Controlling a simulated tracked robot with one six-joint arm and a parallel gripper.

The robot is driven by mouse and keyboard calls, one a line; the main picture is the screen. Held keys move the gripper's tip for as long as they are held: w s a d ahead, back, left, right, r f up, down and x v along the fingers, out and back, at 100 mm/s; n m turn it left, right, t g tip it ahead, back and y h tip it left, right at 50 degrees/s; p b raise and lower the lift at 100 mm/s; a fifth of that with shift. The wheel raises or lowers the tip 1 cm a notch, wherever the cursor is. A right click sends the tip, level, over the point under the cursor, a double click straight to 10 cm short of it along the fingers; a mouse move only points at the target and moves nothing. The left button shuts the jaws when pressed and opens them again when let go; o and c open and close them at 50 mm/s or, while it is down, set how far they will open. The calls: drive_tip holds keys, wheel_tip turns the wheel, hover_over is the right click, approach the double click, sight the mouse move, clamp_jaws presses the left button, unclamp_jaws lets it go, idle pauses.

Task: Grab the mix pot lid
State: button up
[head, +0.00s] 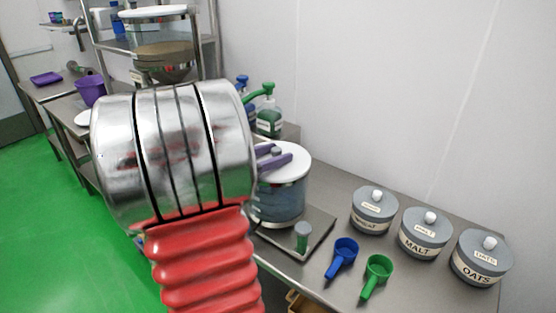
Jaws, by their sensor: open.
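The mix pot (280,203), a clear-sided vessel, stands on the steel bench right of my arm. Its white round lid (297,165) is on it, with a small grey knob on top. My gripper (278,153) has two purple fingers, apart, over the lid close to the knob. The knob appears to lie between them; I cannot tell whether they touch it. My silver and red arm hides the left part of the pot and lid.
Grey lidded tubs (425,233) stand on the right of the bench. Pump bottles (268,118) stand behind. A hopper (160,48) is at the back left.

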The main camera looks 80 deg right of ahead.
drive_tip(key=shift+s+d, duration=0.3)
drive_tip(key=shift+d, duration=0.15)
drive_tip(key=shift+c, duration=0.7)
clamp_jaws()
